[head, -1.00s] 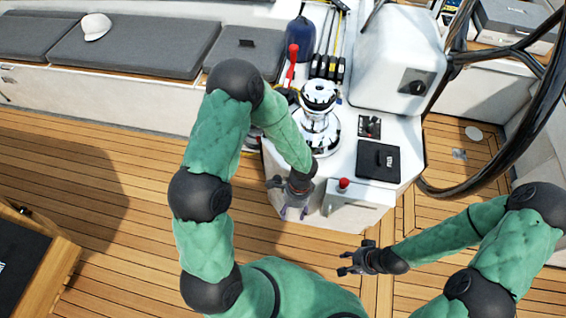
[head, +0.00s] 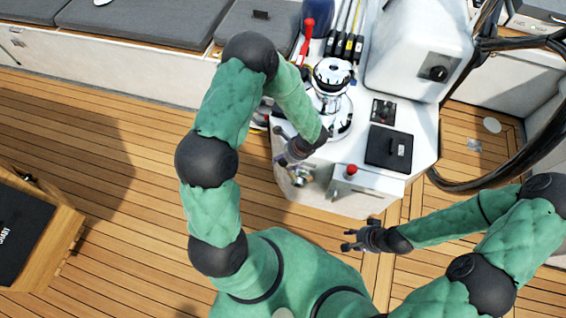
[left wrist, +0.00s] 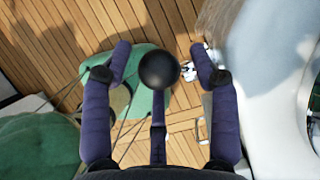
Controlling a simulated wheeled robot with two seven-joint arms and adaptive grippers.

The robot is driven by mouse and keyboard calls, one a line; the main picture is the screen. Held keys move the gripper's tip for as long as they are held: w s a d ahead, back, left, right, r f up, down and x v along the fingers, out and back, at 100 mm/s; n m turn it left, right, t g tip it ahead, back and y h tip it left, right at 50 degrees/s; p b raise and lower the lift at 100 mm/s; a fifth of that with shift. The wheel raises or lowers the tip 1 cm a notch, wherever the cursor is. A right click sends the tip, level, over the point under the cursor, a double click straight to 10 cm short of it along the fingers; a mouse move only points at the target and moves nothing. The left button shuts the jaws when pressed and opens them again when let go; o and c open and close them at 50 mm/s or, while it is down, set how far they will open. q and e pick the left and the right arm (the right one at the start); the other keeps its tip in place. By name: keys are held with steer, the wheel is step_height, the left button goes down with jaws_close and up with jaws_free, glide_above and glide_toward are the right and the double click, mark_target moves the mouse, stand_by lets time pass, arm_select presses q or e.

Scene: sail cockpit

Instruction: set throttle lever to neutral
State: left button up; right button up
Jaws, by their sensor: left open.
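A round black knob (left wrist: 159,70), which looks like the throttle lever's, sits between the spread fingers in the left wrist view. No contact is clear there. In the head view a chrome fitting (head: 301,176), seemingly the lever's mount, shows on the console's near side, just below my left gripper (head: 284,148). The knob cannot be made out in that view. My left gripper is open, its purple fingers apart in the left wrist view (left wrist: 158,65). My right gripper (head: 350,240) hangs open and empty over the deck, below and right of the console.
The white console (head: 395,185) carries a chrome winch (head: 332,85), a red knob (head: 351,170) and a black panel (head: 389,148). A black steering wheel (head: 440,185) is at right. A wooden box (head: 62,232) stands at lower left. Open teak deck lies left.

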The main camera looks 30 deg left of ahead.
arm_select(q)
steer(key=shift+x, duration=0.9)
jaws_close()
steer(key=w+d+r+y+b, duration=0.1)
steer(key=d+y+b, duration=0.1)
steer(key=d, duration=0.4)
steer(key=shift+w+r+g+y, duration=0.25)
steer(key=shift+w+g+y, duration=0.15)
steer(key=shift+y, duration=0.5)
jaws_free()
steer(key=shift+f, duration=0.1)
